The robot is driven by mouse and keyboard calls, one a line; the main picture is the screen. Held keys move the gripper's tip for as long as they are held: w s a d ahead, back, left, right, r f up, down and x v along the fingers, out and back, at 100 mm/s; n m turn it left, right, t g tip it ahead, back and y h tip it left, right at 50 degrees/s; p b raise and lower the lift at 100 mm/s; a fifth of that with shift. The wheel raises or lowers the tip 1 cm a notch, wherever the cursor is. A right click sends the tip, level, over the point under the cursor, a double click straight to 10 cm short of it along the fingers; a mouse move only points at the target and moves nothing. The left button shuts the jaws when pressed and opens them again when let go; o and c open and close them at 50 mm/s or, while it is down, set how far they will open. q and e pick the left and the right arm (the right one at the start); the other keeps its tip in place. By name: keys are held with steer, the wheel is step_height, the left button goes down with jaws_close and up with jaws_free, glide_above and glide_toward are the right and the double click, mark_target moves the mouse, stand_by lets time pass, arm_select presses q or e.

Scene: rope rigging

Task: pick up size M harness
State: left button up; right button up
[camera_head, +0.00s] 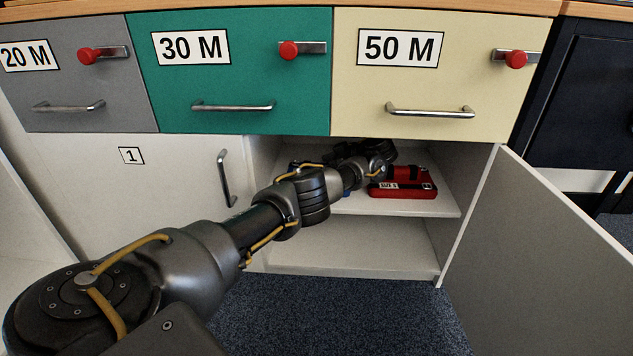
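My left arm reaches from the lower left into the open cabinet. Its wrist and dark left gripper (347,149) are above the upper shelf, under the drawers. The fingers are too dark and hidden to tell whether they are open or shut. A red harness bundle (403,188) labelled "SIZE S" lies on the shelf to the right of my wrist. A small bit of something blue (346,193) shows just behind my forearm; most of it is hidden, with no readable label. No "SIZE M" label is visible. My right gripper is not in view.
The upper shelf (385,208) has a bare front edge, and the lower shelf (350,262) looks empty. The cabinet door (545,255) stands open on the right. Closed drawers marked 20 M, 30 M (235,75) and 50 M (430,80) are above. A closed door marked 1 (130,180) is left.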

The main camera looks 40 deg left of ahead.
arm_select(q)
jaws_close()
steer(key=shift+r, duration=0.1)
stand_by(0.3)
steer(key=shift+r, duration=0.1)
